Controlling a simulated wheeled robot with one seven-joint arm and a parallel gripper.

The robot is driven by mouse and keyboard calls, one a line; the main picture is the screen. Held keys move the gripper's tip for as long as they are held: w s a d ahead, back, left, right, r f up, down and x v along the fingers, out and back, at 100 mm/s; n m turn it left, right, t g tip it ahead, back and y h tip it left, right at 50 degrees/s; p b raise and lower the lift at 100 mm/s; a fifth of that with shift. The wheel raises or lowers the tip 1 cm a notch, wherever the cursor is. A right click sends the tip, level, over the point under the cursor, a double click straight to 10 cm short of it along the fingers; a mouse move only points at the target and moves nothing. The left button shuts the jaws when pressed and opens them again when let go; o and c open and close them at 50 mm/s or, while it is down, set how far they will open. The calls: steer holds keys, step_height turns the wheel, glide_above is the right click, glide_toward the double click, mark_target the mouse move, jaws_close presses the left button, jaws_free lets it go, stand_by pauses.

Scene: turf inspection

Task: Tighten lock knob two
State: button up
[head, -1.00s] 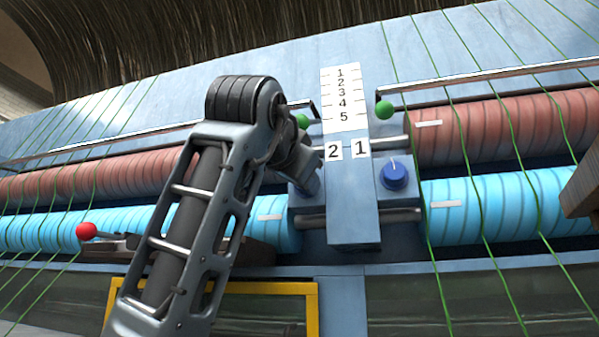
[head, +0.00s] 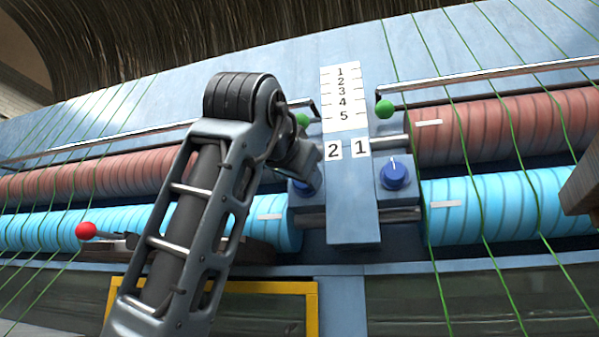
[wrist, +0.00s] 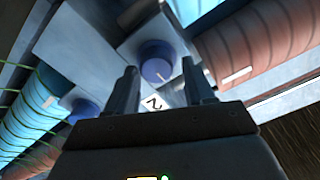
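Lock knob two is a round blue knob (head: 306,184) on a dark blue block left of the centre plate, beside the label 2 (head: 333,151). In the head view my gripper partly covers it. In the wrist view the knob (wrist: 156,60) shows whole, with a pale pointer line, beyond and between my fingertips. My gripper (wrist: 160,72) is open, with a clear gap between its fingers and nothing held. In the head view my gripper (head: 309,160) is just above and in front of the knob, and its fingers are hard to make out.
Another blue knob (head: 394,173) sits right of the centre plate (head: 352,215), by label 1. Green ball handles (head: 384,109) stand above. Blue rolls (head: 500,208) and red rolls (head: 510,125) flank the plate, crossed by green strings. A red ball lever (head: 86,231) is at left.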

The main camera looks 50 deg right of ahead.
steer(key=shift+o, duration=1)
steer(key=shift+f, duration=0.1)
steer(key=b+v, duration=0.2)
steer(key=v, duration=0.5)
steer(key=shift+s+a, duration=0.15)
steer(key=shift+a, duration=0.15)
